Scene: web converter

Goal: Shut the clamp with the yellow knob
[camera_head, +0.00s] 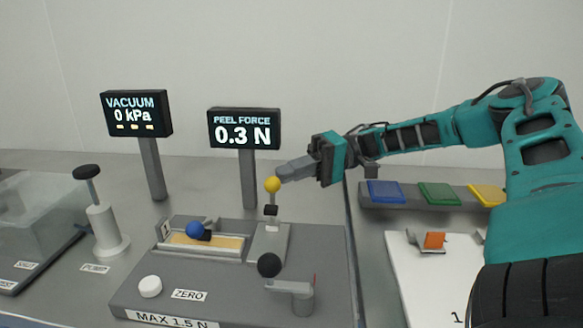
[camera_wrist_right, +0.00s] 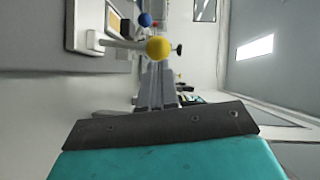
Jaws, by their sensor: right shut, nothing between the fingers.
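The yellow knob (camera_head: 273,185) tops a thin upright lever of the clamp (camera_head: 270,228) on the grey peel-force fixture (camera_head: 215,270). My right gripper (camera_head: 283,173) reaches in from the right with its fingers shut and empty. Its tips are at the knob's right side in the head view; I cannot tell whether they touch it. In the right wrist view the yellow knob (camera_wrist_right: 160,48) shows just past the fingertips (camera_wrist_right: 157,66). The lever stands roughly upright. My left gripper is not in view.
The fixture also carries a blue knob (camera_head: 195,229), a black ball knob (camera_head: 269,265) and a white button (camera_head: 150,287). The peel force display (camera_head: 244,128) reads 0.3 N and stands behind. Blue, green and yellow pads (camera_head: 440,194) lie at the right, beside a white board (camera_head: 408,270).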

